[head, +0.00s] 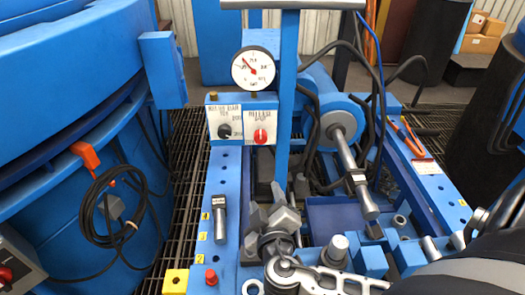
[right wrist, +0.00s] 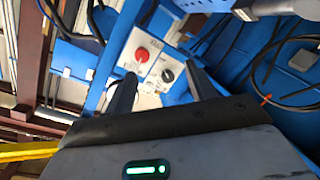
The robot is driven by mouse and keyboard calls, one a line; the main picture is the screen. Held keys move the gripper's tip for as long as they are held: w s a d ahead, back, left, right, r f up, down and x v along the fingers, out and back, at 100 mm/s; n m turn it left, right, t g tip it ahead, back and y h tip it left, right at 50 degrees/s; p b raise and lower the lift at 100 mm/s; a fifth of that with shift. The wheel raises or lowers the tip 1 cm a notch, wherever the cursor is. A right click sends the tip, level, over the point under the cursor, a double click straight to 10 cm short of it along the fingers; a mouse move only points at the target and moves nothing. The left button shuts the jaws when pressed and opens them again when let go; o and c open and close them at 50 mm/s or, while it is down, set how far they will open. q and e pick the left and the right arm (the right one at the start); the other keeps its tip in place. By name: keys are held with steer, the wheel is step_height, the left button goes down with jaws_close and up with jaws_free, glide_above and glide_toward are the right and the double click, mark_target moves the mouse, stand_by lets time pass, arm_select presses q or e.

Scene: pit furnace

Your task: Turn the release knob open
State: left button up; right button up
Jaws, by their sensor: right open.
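The red release knob (head: 261,136) sits on a white plate with a lettered label, low on the blue press frame under the round gauge. A black knob (head: 224,130) on its own white plate is just left of it. In the right wrist view the picture is turned, with the red knob (right wrist: 141,55) left of the black knob (right wrist: 167,75). My right gripper (right wrist: 162,74) is open and empty, its two dark fingers pointing towards the plates. The red knob shows beyond and between the fingers, apart from them. My left gripper is not in view.
The gauge (head: 253,68) is above the knobs, and a blue upright post (head: 289,90) stands just right of the red knob. Metal tools and blocks (head: 278,225) crowd the bench in front. Black hoses (head: 375,100) hang at right. A large blue tank (head: 60,110) fills the left.

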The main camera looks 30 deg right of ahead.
mark_target(261, 140)
steer(key=shift+m+t+h, duration=0.3)
steer(key=shift+t+h, duration=0.4)
steer(key=shift+h, duration=0.2)
steer(key=r+x, duration=0.1)
steer(key=x, duration=1)
steer(key=r+x, duration=0.1)
steer(key=x, duration=0.5)
steer(key=shift+s+d+r+p, duration=0.1)
steer(key=shift+d+r+p, duration=0.1)
steer(key=shift+r+p, duration=0.15)
steer(key=c, duration=1)
